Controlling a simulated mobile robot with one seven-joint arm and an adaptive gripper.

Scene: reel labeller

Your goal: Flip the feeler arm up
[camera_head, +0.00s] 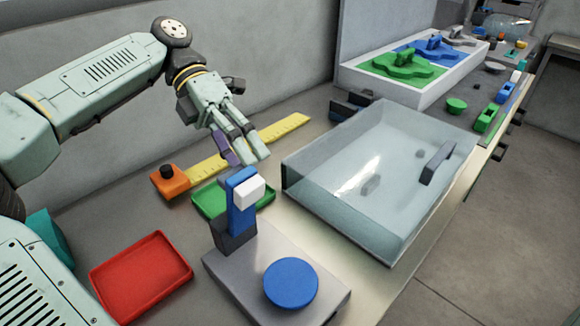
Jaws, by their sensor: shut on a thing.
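My gripper (245,153) is at the centre left, above the yellow strip and the back of a green tray. A narrow purple piece (224,150) shows at its fingers, which look shut on it; the fingers hide part of it. I cannot tell whether this piece is the feeler arm. In front of the gripper, a blue upright (241,209) with a white block (250,190) stands on a grey base plate (235,282). A round blue disc (291,283) lies flat on that plate.
The green tray (205,203) lies behind the blue upright, and a red tray (140,272) lies at the front left. An orange block (170,181) with a black knob sits at the left end of the yellow strip (283,130). A large clear-lidded box (340,233) fills the right of the bench.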

